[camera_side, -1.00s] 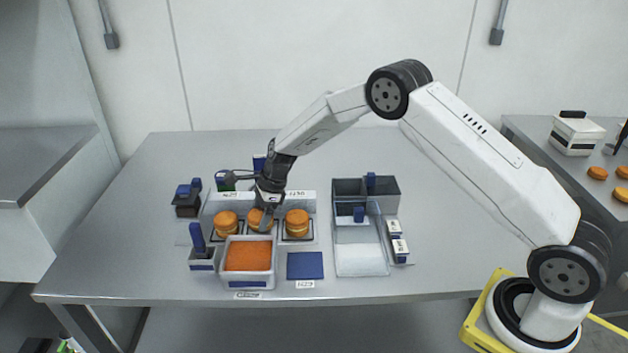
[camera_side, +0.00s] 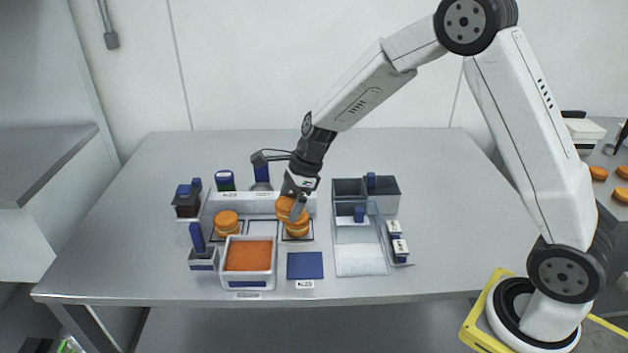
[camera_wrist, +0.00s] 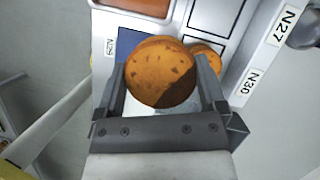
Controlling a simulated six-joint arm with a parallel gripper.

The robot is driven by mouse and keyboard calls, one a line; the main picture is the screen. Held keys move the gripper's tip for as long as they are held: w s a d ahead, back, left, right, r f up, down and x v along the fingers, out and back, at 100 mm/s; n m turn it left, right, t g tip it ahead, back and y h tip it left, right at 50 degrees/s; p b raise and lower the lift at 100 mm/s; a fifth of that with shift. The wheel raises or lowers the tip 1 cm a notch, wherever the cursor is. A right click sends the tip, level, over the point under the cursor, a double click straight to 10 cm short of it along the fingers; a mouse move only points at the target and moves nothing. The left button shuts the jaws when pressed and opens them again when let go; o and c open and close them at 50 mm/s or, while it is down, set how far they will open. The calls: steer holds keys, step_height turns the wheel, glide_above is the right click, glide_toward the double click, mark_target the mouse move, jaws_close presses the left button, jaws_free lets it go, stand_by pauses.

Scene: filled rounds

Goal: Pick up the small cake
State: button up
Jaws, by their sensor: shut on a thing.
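My gripper (camera_side: 299,203) is shut on a small round orange-brown cake (camera_side: 289,209). The held cake is tilted a little in the side view and sits between both fingers in the wrist view (camera_wrist: 160,72). It is above the right-hand cake (camera_side: 297,229) and overlaps it in the side view; I cannot tell whether they touch. That right-hand cake shows partly behind the held one in the wrist view (camera_wrist: 209,54). Another cake (camera_side: 226,221) stands at the left spot of the row. The middle spot between them holds no cake.
A white tray with orange filling (camera_side: 268,286) stands in front of the row. A flat blue square (camera_side: 305,266) lies to its right. Dark bins (camera_side: 384,190) and a pale tray (camera_side: 361,262) stand further right. A blue-handled tool holder (camera_side: 201,259) is at left.

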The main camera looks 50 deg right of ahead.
steer(key=shift+s+d+r, duration=0.1)
steer(key=shift+s+r, duration=0.2)
steer(key=shift+s, duration=0.3)
steer(key=shift+s+r, duration=0.25)
steer(key=shift+s, duration=0.35)
steer(key=shift+s+d+r, duration=0.1)
steer(key=shift+s+r, duration=0.2)
steer(key=shift+s, duration=0.3)
steer(key=w+d+r, duration=0.1)
steer(key=w+d, duration=0.1)
steer(key=d, duration=1)
steer(key=w+d+r, duration=0.1)
steer(key=w+d, duration=0.1)
steer(key=d, duration=1)
steer(key=shift+w+r, duration=0.25)
steer(key=shift+w, duration=0.1)
steer(key=shift+f, duration=0.1)
steer(key=shift+f, duration=2.9)
steer(key=o, duration=0.5)
